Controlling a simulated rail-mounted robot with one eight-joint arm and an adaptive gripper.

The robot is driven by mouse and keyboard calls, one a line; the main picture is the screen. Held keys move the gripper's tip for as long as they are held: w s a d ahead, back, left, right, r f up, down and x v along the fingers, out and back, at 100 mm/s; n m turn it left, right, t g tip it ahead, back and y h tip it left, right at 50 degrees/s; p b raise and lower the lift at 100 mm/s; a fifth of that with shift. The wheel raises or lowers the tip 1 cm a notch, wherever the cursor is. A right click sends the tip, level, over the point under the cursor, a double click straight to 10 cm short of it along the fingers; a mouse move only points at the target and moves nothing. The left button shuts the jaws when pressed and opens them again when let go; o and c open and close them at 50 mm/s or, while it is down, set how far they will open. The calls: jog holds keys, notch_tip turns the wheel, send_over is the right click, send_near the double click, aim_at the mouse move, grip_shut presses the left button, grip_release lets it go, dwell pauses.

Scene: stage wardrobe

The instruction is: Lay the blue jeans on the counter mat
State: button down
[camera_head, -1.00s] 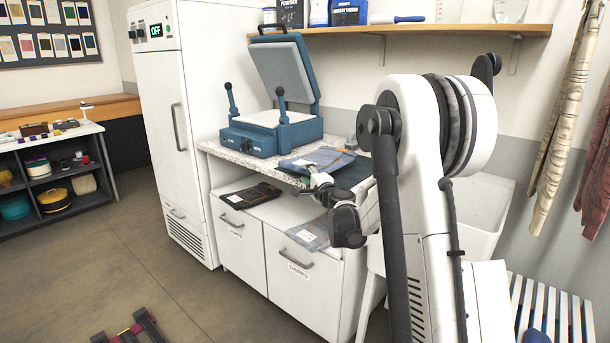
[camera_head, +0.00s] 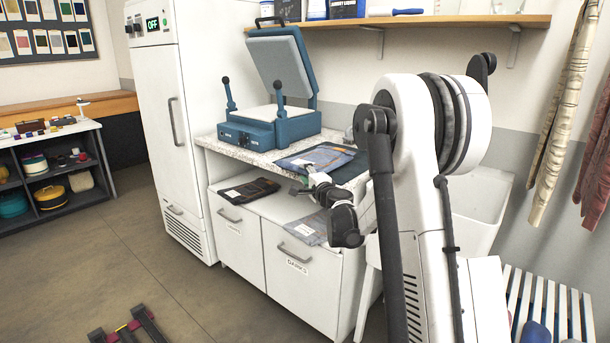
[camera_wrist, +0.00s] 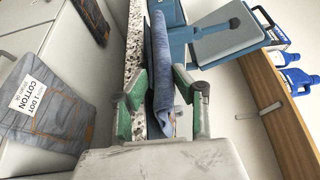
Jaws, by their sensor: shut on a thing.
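The folded blue jeans (camera_head: 312,159) are at the front of the speckled counter (camera_head: 240,153), right of the blue press. In the wrist view the jeans (camera_wrist: 159,62) stand edge-on between the green-padded fingers of my gripper (camera_wrist: 160,88), which is shut on them. In the head view my gripper (camera_head: 300,189) is at the counter's front edge, by the near side of the jeans. The dark mat (camera_head: 349,170) shows to the right of and under the jeans, partly hidden by them and my arm. I cannot tell whether the jeans touch it.
A blue press (camera_head: 268,128) stands open to the left on the counter. Below, an open shelf holds dark jeans (camera_head: 249,190) and tagged grey-blue jeans (camera_head: 308,226); the latter show in the wrist view (camera_wrist: 48,112). A wall shelf (camera_head: 440,20) runs above. A white bin (camera_head: 478,205) stands right.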

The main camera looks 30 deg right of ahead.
jog(key=shift+f, duration=0.25)
jog(key=shift+c, duration=0.3)
grip_release()
dwell(0.4)
jog(key=s+a+b, duration=0.1)
jog(key=s+a, duration=0.3)
jog(key=a, duration=0.6)
jog(key=shift+s, duration=0.15)
dwell(0.9)
jog(key=shift+a+r, duration=0.1)
